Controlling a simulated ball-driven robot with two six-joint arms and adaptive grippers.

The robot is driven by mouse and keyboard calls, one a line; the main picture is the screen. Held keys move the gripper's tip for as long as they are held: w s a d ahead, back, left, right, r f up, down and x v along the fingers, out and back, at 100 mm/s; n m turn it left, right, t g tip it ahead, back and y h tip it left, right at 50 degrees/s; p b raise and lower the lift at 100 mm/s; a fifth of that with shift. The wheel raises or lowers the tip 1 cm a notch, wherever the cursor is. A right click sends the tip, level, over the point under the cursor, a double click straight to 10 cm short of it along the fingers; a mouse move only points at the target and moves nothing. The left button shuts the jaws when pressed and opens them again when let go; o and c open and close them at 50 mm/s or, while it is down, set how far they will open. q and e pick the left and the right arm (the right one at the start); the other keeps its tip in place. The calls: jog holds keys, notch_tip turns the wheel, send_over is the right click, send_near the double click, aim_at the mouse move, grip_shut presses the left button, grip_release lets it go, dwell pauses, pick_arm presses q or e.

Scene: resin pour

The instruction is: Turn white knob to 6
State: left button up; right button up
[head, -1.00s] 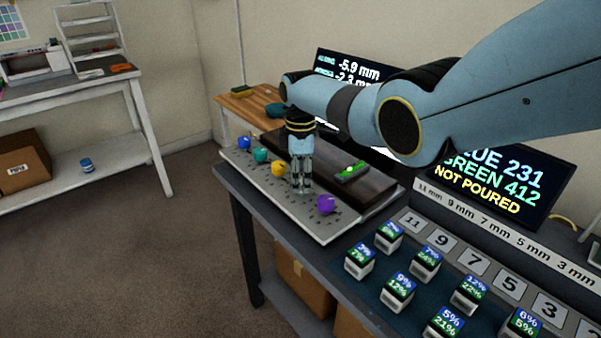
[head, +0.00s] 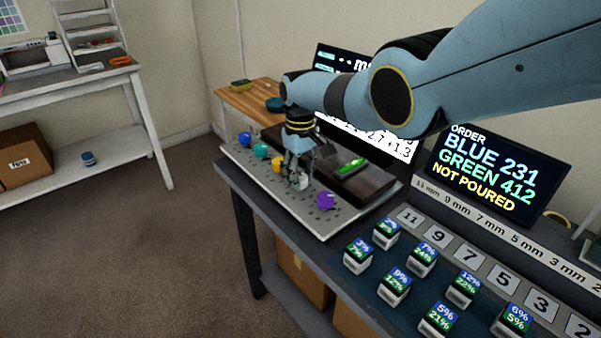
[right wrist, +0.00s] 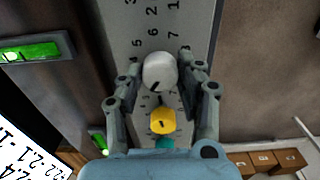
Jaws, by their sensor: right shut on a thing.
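The white knob (right wrist: 160,70) is on the light panel (right wrist: 180,15), between the fingers of my right gripper (right wrist: 160,60) in the right wrist view. The fingers are shut on its sides. A dark mark shows near the knob's lower left edge; which number it points at I cannot tell. Printed digits show beyond the knob. In the head view my right gripper (head: 300,178) is down at the white knob (head: 303,183), partly hiding it. The knob is between the yellow knob (head: 278,165) and the purple knob (head: 325,201). My left gripper is not in view.
The blue knob (head: 245,138) and teal knob (head: 261,151) are further along the panel. A dark block with a green display (head: 350,165) lies behind the knobs. The order screen (head: 490,172) and several labelled cubes (head: 395,287) are to the right.

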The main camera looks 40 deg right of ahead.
jog(key=m, duration=0.3)
jog(key=shift+r+m, duration=0.1)
jog(key=shift+m, duration=0.3)
jog(key=m, duration=0.3)
jog(key=shift+m, duration=0.3)
jog(key=m, duration=0.6)
jog(key=shift+w+p, duration=0.1)
jog(key=shift+p, duration=0.3)
jog(key=m, duration=0.6)
jog(key=shift+m, duration=0.4)
jog(key=m, duration=0.6)
jog(key=shift+m, duration=0.3)
jog(key=o, duration=1.1)
jog(key=shift+o, duration=0.2)
